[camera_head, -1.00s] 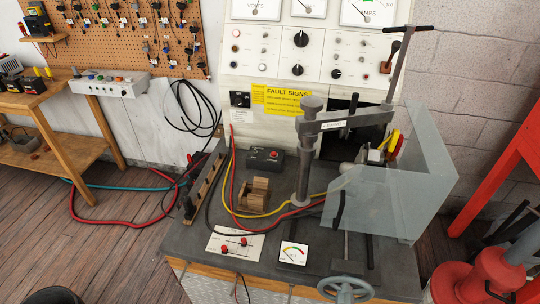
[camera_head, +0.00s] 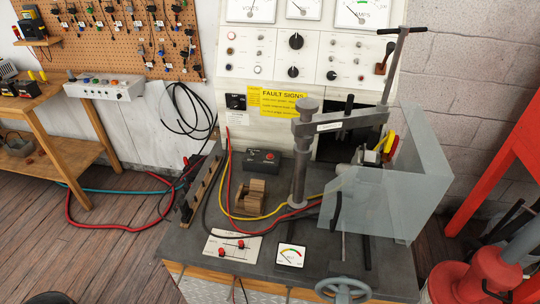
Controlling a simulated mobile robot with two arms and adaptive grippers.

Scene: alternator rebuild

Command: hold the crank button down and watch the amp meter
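A dark box with a red button (camera_head: 270,156) sits on the bench top, left of the clamp post; its label is too small to read, so I cannot tell whether it is the crank button. The amp meter (camera_head: 362,13) is at the top right of the white panel, its upper edge cut off by the frame. Its needle shows, but the reading is too small to make out. Neither of my grippers is in view, and nothing is seen touching the button.
A grey clamp post with arm (camera_head: 300,150) and a clear shield (camera_head: 375,200) stand on the bench's right side. Red, yellow and black cables cross the bench top. A wooden block (camera_head: 250,195) sits near the box. A handwheel (camera_head: 343,289) is at the front edge.

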